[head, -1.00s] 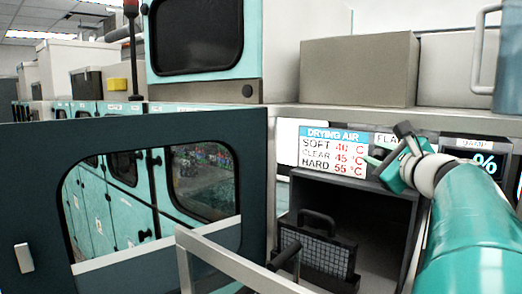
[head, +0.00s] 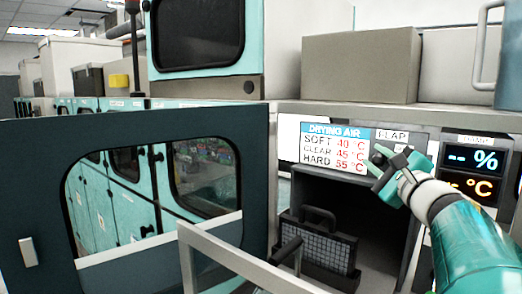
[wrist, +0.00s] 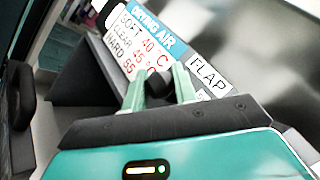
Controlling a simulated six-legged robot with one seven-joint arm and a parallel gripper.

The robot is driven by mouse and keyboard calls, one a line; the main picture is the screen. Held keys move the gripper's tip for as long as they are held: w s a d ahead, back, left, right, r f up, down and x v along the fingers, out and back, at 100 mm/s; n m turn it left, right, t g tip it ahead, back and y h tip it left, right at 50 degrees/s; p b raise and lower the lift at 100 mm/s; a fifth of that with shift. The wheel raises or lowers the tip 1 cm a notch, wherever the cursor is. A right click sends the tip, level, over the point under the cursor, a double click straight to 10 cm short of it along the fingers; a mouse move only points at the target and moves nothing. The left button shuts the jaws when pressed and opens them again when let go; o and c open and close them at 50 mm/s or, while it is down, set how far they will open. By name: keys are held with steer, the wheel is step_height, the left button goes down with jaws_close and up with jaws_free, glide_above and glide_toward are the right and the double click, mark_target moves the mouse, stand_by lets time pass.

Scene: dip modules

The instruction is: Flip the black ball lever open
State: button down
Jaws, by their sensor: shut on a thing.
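The black ball lever (wrist: 159,87) shows as a dark round knob between my green fingertips in the wrist view, just below the FLAP label (wrist: 208,77). My gripper (wrist: 158,82) is shut on it; the fingers hide part of the knob and its stem. In the head view my gripper (head: 380,160) is at the front panel, right of the drying air sign (head: 335,147) and under the FLAP label (head: 392,135). The lever cannot be made out clearly there.
A dark open chamber (head: 385,215) lies below the panel, with a black handled basket (head: 318,245) inside. An open teal door with a window (head: 255,190) stands at left. Displays (head: 472,160) are right of my gripper. A grey box (head: 360,68) rests on top.

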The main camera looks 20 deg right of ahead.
steer(key=shift+s+d+f+n+t+y, duration=0.1)
steer(key=shift+f+n+t+y, duration=0.4)
steer(key=shift+n, duration=0.45)
steer(key=shift+a+f+n+t+y, duration=0.1)
steer(key=shift+f+n+t+y, duration=0.25)
steer(key=shift+n+t, duration=0.5)
steer(key=shift+s+d+f+n+t+y, duration=0.1)
steer(key=shift+f+n+t+y, duration=0.3)
steer(key=shift+n, duration=0.7)
steer(key=shift+f, duration=0.1)
steer(key=c, duration=1.4)
jaws_free()
steer(key=shift+o, duration=1.4)
steer(key=shift+s, duration=0.2)
steer(key=v, duration=1.3)
steer(key=shift+f, duration=0.15)
